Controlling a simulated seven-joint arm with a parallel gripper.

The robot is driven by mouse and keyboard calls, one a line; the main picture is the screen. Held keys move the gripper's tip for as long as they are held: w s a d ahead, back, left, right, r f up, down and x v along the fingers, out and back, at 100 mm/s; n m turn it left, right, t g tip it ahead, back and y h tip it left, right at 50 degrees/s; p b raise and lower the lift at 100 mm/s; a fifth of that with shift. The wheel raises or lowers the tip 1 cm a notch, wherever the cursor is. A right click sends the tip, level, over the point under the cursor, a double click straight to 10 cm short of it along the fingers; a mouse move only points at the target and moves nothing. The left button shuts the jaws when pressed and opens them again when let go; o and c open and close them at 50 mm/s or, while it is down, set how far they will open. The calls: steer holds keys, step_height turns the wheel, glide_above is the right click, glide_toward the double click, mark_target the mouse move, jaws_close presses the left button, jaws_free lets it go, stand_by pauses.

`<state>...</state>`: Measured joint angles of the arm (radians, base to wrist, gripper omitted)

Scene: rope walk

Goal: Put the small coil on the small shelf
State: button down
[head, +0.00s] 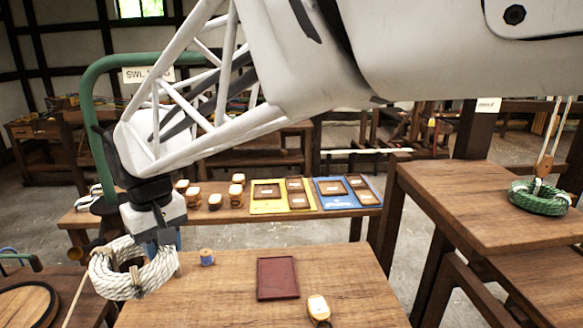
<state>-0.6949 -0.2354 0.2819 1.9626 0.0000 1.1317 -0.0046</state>
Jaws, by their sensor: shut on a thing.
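A white rope coil (121,284) hangs at the lower left, tilted toward the camera. My gripper (166,246) points down and is shut on the coil's right side; the fingertips are partly hidden by rope. The coil appears to be at the left edge of the front wooden table (225,300); I cannot tell whether it touches it. A green rope coil (540,199) rests on a raised wooden stand (470,195) at the right. I cannot tell which surface is the small shelf.
A dark red tray (277,279), a blue spool (206,257) and a yellow-and-white block (318,308) are on the front table. A bench behind holds several small blocks, a yellow board (268,206) and a blue board (328,199). A pulley block (544,166) hangs over the green coil.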

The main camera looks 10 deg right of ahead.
step_height(320, 180, up, 12)
steer(key=w+d+m, duration=0.3)
steer(key=w+d, duration=0.3)
steer(key=d, duration=0.5)
steer(key=w+d+m, duration=0.2)
steer(key=w+d, duration=0.4)
steer(key=d, duration=0.5)
steer(key=w+d+m, duration=0.3)
steer(key=w+d, duration=0.3)
steer(key=d, duration=0.5)
steer(key=s+d+m, duration=0.2)
steer(key=d+m, duration=0.3)
steer(key=d, duration=2.1)
steer(key=s+d+m, duration=0.2)
steer(key=s+d, duration=0.2)
steer(key=d, duration=0.5)
steer(key=s+d+m, duration=0.2)
steer(key=s+d, duration=0.2)
steer(key=d, duration=0.6)
steer(key=shift+w+a+f, duration=0.1)
steer(key=shift+a+f, duration=0.05)
steer(key=shift+f, duration=1.15)
steer(key=shift+w+a+f, duration=0.1)
steer(key=shift+a+f, duration=0.05)
steer(key=shift+f, duration=1.15)
steer(key=shift+f, duration=2)
